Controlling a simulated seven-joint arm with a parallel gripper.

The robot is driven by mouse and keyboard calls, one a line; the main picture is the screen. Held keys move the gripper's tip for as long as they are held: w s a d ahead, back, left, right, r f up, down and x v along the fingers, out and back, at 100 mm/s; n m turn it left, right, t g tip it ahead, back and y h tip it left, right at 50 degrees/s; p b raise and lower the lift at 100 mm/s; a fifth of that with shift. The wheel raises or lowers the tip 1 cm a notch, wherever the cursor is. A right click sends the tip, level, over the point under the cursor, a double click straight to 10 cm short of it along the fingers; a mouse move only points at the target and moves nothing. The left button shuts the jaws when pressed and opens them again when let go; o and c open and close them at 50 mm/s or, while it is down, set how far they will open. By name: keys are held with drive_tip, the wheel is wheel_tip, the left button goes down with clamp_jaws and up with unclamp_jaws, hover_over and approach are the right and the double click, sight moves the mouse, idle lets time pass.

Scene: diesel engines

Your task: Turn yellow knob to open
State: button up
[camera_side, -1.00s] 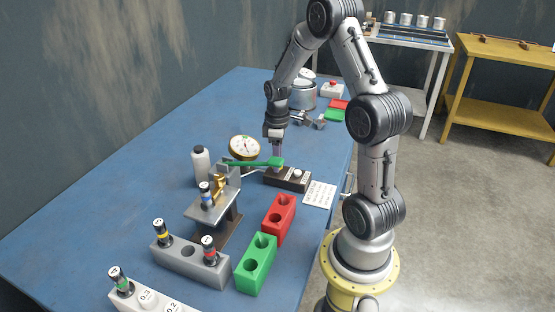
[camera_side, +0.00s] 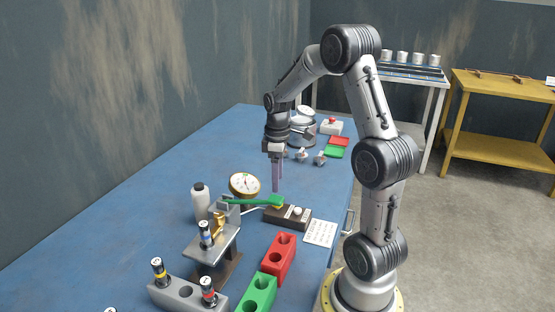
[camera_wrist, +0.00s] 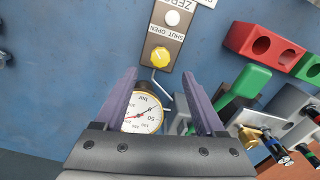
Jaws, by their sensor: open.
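The yellow knob (camera_wrist: 160,56) sits on a dark valve block (camera_wrist: 170,38) in the wrist view, beside a label reading SHUT and OPEN. Its pointer setting is too small to tell. In the side view the valve block (camera_side: 297,219) lies on the blue table, with the knob (camera_side: 278,206) partly hidden by a green lever. My gripper (camera_side: 277,190) points straight down above the knob end of the block. In the wrist view my gripper (camera_wrist: 160,74) has its purple fingers apart with nothing between them, and the knob shows beyond the fingertips.
A green lever (camera_side: 245,201) of the tester reaches close to the knob. Red (camera_side: 278,258) and green (camera_side: 257,294) holders stand in front. A white button (camera_wrist: 171,18) is on the block.

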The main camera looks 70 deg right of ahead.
wheel_tip(320, 180, up, 7)
drive_tip(key=shift+f, duration=0.15)
idle(0.4)
drive_tip(key=s+a+r+n+t+h, duration=0.1)
drive_tip(key=a+r+n+t, duration=0.1)
drive_tip(key=a+r, duration=0.45)
drive_tip(key=a+r+n+t, duration=0.1)
drive_tip(key=a+r, duration=0.2)
drive_tip(key=a, duration=0.6)
drive_tip(key=s+a+f+m+t+y, duration=0.1)
drive_tip(key=s+a+f+m, duration=0.3)
drive_tip(key=s+a, duration=0.4)
drive_tip(key=s+m+t, duration=0.1)
drive_tip(key=s, duration=0.2)
drive_tip(key=shift+a+f+t, duration=0.15)
drive_tip(key=shift+a+t, duration=0.1)
drive_tip(key=shift+t, duration=0.05)
